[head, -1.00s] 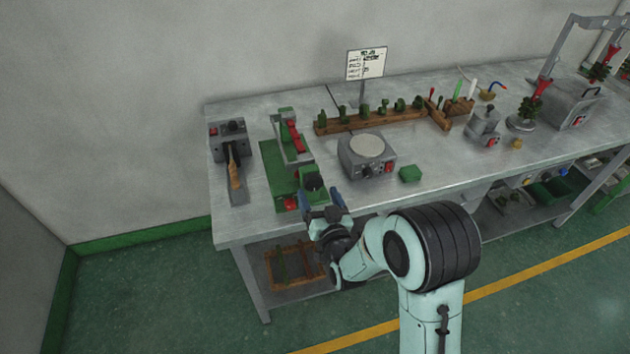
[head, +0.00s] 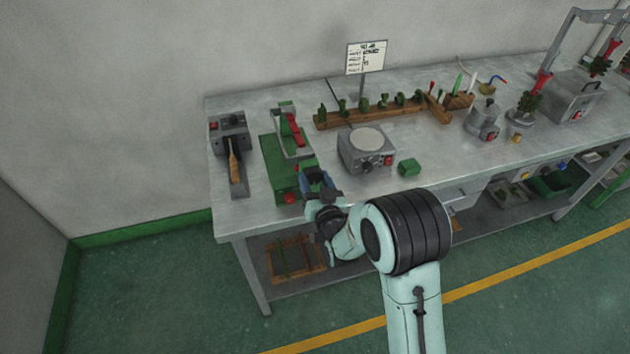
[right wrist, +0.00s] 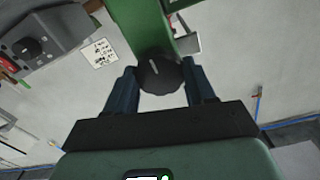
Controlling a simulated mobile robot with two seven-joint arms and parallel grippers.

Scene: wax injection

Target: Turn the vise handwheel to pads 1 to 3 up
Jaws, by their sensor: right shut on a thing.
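The green vise (head: 275,160) stands near the left end of the workbench, with a grey and red upper part (head: 294,132) at its back. A red knob (head: 291,198) is at its front. The black handwheel (right wrist: 160,74) shows in the right wrist view, with a pale mark on its face, on the green vise body (right wrist: 143,25). My right gripper (head: 316,180) is at the vise's front right; in the wrist view its two blue fingers (right wrist: 163,92) are shut on the handwheel from both sides. In the head view the gripper hides the handwheel. My left gripper is not in view.
A grey box with a round plate (head: 367,143) stands right of the vise, with a green block (head: 409,166) beside it. A grey device with a wooden handle (head: 231,134) is at the left. A wooden rack (head: 375,116) and a sign (head: 366,58) stand behind.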

